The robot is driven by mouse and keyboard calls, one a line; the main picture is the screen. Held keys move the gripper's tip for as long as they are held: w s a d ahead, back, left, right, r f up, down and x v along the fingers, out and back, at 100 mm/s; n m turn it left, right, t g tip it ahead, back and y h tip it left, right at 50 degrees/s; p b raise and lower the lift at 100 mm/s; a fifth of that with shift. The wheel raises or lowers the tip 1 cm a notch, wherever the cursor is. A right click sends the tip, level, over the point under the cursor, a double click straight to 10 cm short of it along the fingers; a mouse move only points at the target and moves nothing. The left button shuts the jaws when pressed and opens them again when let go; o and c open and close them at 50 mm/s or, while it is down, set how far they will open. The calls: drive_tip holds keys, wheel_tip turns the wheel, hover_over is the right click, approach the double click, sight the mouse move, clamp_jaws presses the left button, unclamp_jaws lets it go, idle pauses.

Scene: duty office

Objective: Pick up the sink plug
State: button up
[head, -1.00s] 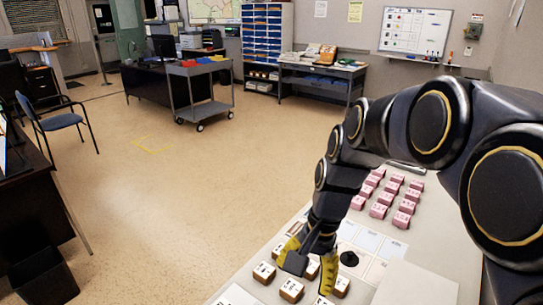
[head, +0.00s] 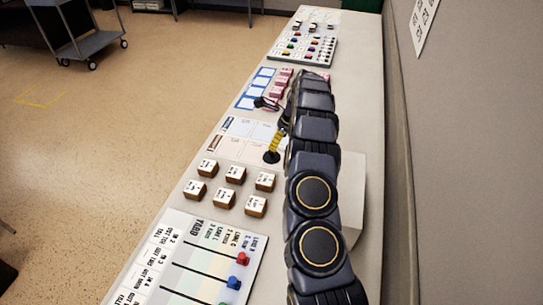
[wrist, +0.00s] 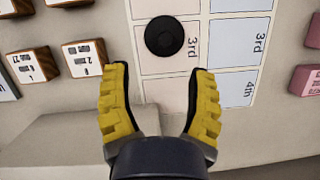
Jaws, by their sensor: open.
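The sink plug is a round black disc with a small raised centre. It lies on a pale printed card (wrist: 152,63) on the long counter. In the wrist view the plug (wrist: 164,36) is just beyond the fingertips, near the top centre. In the head view the plug (head: 271,157) shows just below a yellow finger. My gripper (wrist: 155,68) has two yellow ridged fingers spread wide, with nothing between them. My arm hides part of the gripper in the head view.
Several wooden-sided white blocks (head: 236,174) stand near the plug, and pink blocks (head: 278,87) lie farther along. A slider board (head: 196,262) is nearer and a button panel (head: 303,48) is at the far end. A wall (head: 450,150) runs along the right.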

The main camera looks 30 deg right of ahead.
sight(272, 153)
drive_tip(key=shift+d+f, duration=0.2)
drive_tip(key=shift+f, duration=0.25)
drive_tip(key=shift+x, duration=1.15)
drive_tip(key=x, duration=0.2)
drive_tip(key=w+x, duration=0.1)
drive_tip(key=x, duration=0.1)
drive_tip(key=shift+a+f, duration=0.15)
drive_tip(key=shift+f, duration=0.3)
drive_tip(key=shift+w, duration=0.1)
drive_tip(key=shift+r, duration=0.1)
clamp_jaws()
